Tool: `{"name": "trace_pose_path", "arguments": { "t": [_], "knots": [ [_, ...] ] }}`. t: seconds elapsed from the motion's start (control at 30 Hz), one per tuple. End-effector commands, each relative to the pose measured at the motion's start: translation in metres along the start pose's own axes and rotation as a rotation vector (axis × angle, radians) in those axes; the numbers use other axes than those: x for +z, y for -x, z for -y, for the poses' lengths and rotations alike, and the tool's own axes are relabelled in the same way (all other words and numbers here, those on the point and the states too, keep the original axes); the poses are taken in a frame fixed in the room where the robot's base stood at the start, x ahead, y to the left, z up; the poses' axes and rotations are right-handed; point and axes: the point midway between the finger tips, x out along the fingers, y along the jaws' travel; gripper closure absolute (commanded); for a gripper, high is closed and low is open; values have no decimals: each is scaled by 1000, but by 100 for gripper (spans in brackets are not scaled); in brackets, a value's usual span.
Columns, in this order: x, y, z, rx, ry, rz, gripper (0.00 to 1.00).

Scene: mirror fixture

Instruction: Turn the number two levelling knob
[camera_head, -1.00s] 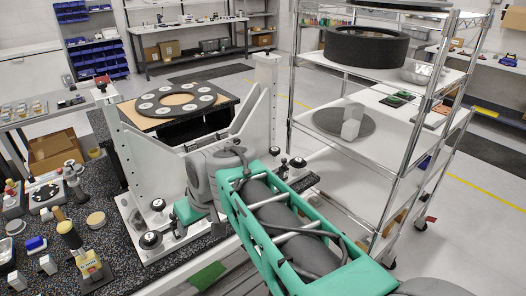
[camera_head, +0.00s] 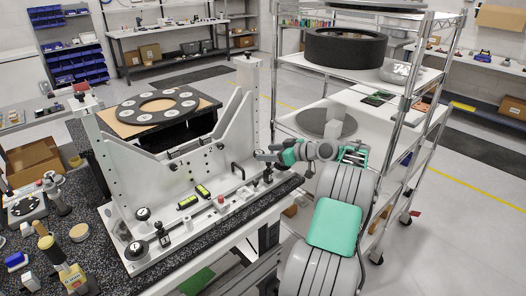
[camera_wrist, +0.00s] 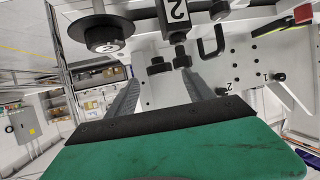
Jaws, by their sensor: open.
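The white mirror fixture (camera_head: 180,208) stands on the speckled bench, with black knobs and posts along its base. My gripper (camera_head: 264,156) is at the fixture's right end, above a small black knob assembly (camera_head: 267,175). In the wrist view, my gripper (camera_wrist: 160,73) is open, its grey fingers apart. Two small black knobs (camera_wrist: 160,67) show between and just beyond the fingertips; contact cannot be told. A black block marked 2 (camera_wrist: 178,14) is above them in the picture. A larger round black knob (camera_wrist: 108,38) is to its left, its marking unclear.
A black handle (camera_wrist: 212,42) is beside the numbered block. A wire shelf rack (camera_head: 400,120) stands close on the right. A ring with pale pads (camera_head: 158,106) lies behind.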

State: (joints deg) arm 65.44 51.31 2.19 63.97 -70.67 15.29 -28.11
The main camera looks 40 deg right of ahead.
Motion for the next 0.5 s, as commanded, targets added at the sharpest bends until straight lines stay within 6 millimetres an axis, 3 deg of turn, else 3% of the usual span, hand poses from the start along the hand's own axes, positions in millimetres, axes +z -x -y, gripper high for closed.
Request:
{"name": "trace_pose_path", "arguments": {
  "t": [0.2,0.43,0.5],
  "knots": [
    [-1,-28,0,-1,-1,0,39],
    [0,-30,0,0,0,1,39],
    [0,-30,0,0,0,1,43]
  ]
}}
